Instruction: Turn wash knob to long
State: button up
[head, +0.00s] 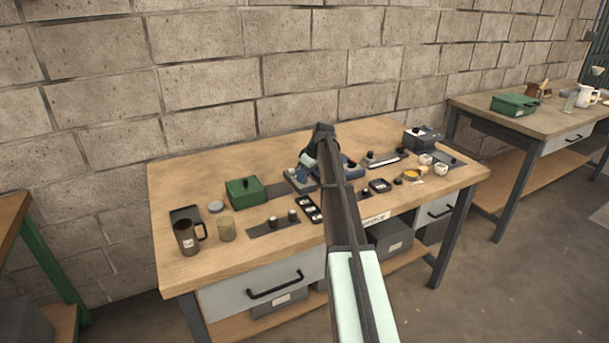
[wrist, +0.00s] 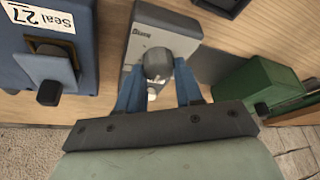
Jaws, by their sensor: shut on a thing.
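A grey control box (wrist: 141,34) with a small dark label, too blurred to read for certain, is in the middle of the wrist view. It also shows in the head view (head: 297,182), partly behind my arm. A dark round knob (wrist: 157,62) sits on the box, with a small pale part at its near side. My gripper (wrist: 158,76) has its two blue fingers on either side of the knob and is shut on it. The knob's setting marks cannot be made out. In the head view my arm hides the knob and most of the gripper.
A blue box labelled "Seal 27" (wrist: 50,55) stands close on one side, a green box (wrist: 262,90) on the other. In the head view, a mug (head: 186,238) and a jar (head: 227,229) stand at the left of the wooden bench (head: 190,280). Small items crowd the right.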

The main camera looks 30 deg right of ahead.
jog(key=m+h, duration=0.1)
jog(key=m, duration=0.1)
jog(key=m+h, duration=0.1)
jog(key=m, duration=0.2)
jog(key=shift+a+m+t, duration=0.15)
jog(key=shift+m+t, duration=0.15)
jog(key=shift+t, duration=0.1)
jog(key=m+h, duration=0.1)
jog(key=m, duration=0.2)
jog(key=m+h, duration=0.1)
jog(key=m, duration=0.2)
jog(key=shift+a+g, duration=0.1)
jog(key=shift+g, duration=0.2)
jog(key=m+h, duration=0.1)
jog(key=m, duration=0.2)
jog(key=m+g+h, duration=0.1)
jog(key=m, duration=0.1)
jog(key=shift+w+m, duration=0.15)
jog(key=shift+m, duration=0.25)
jog(key=m+g, duration=0.1)
jog(key=m, duration=0.2)
jog(key=m+g, duration=0.1)
jog(key=m, duration=0.1)
jog(key=shift+m+g+h, duration=0.3)
jog(key=shift+m, duration=0.1)
jog(key=shift+a, duration=0.1)
jog(key=o, duration=1)
jog(key=shift+o, duration=0.2)
